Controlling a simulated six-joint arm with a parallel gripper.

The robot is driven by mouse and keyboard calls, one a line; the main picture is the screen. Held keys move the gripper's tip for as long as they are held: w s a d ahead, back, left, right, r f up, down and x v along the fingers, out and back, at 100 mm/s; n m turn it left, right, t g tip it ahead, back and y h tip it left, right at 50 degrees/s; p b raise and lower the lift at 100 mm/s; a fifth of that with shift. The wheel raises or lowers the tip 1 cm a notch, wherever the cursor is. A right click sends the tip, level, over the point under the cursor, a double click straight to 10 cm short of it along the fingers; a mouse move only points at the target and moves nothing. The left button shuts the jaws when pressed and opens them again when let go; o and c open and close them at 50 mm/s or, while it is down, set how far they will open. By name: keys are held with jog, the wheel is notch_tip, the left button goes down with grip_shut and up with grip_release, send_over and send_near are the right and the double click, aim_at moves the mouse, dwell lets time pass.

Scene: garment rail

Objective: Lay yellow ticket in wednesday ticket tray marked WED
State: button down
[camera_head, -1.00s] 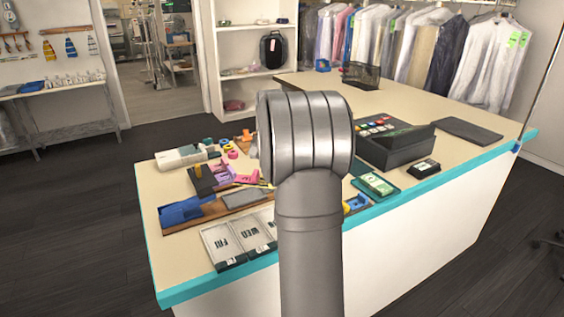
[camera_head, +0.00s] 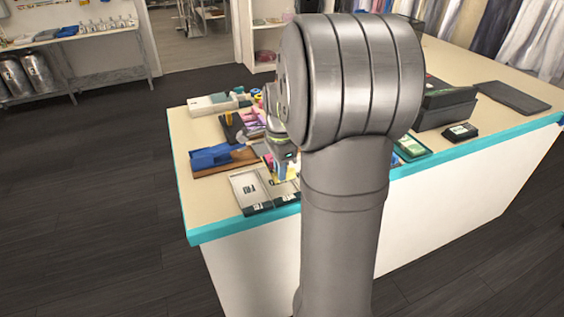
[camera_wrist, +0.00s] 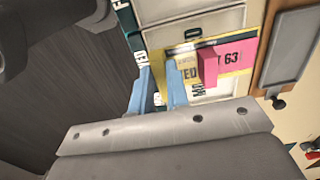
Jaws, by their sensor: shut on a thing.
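My gripper (camera_wrist: 160,90) has blue fingers and is shut on the yellow ticket (camera_wrist: 243,68). The ticket carries a pink panel printed 63 and a raised pink block. It is held over the row of ticket trays, and I cannot tell whether it touches them. In the head view my gripper (camera_head: 284,172) hangs over the trays beside the tray marked FRI (camera_head: 246,186). The WED tray (camera_head: 285,194) is right of FRI, partly covered by my gripper and the ticket. In the wrist view, part of a MON label shows below the ticket.
A blue holder (camera_head: 212,156) sits left on the counter, behind the FRI tray. A brown board with a grey plate (camera_wrist: 288,48) lies right of the ticket in the wrist view. A card terminal (camera_head: 460,131) stands right. The teal counter edge (camera_head: 215,229) is close in front.

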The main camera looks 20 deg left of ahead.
jog(key=shift+f, duration=2.4)
jog(key=shift+f, duration=0.25)
jog(key=c, duration=0.8)
grip_release()
jog(key=shift+c, duration=0.2)
jog(key=shift+r, duration=2.5)
jog(key=shift+r, duration=2.5)
